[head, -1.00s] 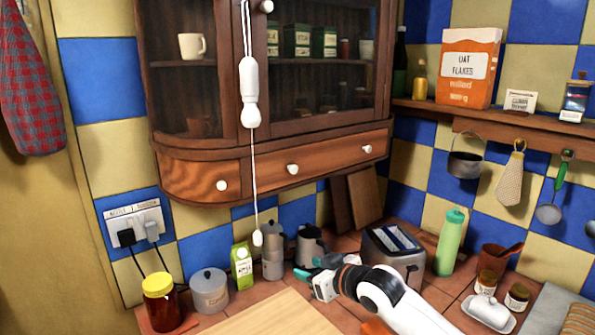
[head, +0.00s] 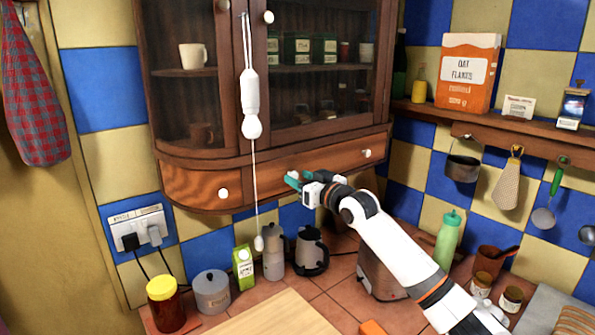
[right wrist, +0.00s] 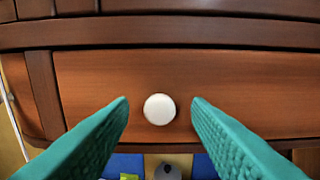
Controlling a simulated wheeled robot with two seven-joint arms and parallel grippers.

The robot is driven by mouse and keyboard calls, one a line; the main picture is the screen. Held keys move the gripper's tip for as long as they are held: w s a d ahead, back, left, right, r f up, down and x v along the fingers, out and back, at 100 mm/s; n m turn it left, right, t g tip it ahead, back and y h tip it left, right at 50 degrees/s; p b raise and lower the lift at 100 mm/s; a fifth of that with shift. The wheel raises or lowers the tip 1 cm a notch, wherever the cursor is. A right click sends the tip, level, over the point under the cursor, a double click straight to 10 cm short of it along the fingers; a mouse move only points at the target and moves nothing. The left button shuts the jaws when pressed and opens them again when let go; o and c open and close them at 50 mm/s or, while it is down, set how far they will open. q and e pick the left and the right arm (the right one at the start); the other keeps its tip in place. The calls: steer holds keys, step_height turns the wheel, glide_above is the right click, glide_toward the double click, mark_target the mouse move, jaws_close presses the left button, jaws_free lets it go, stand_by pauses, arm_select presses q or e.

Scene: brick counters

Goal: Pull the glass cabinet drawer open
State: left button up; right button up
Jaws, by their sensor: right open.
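The glass cabinet (head: 320,75) hangs on the wall with wooden drawers along its bottom. The wide drawer (head: 345,160) looks shut, flush with the cabinet front. Its left round white knob is hidden behind my right gripper in the head view, and its right knob (head: 367,153) is in plain sight. In the right wrist view the white knob (right wrist: 159,109) sits between the two teal fingers, with a gap on each side. My right gripper (head: 292,180) is open in front of the drawer. My left gripper is not in view.
A white pull cord (head: 251,110) hangs just left of my right gripper.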

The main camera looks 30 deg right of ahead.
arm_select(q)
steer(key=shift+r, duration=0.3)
arm_select(e)
steer(key=shift+w, duration=0.8)
steer(key=shift+c, duration=0.5)
jaws_close()
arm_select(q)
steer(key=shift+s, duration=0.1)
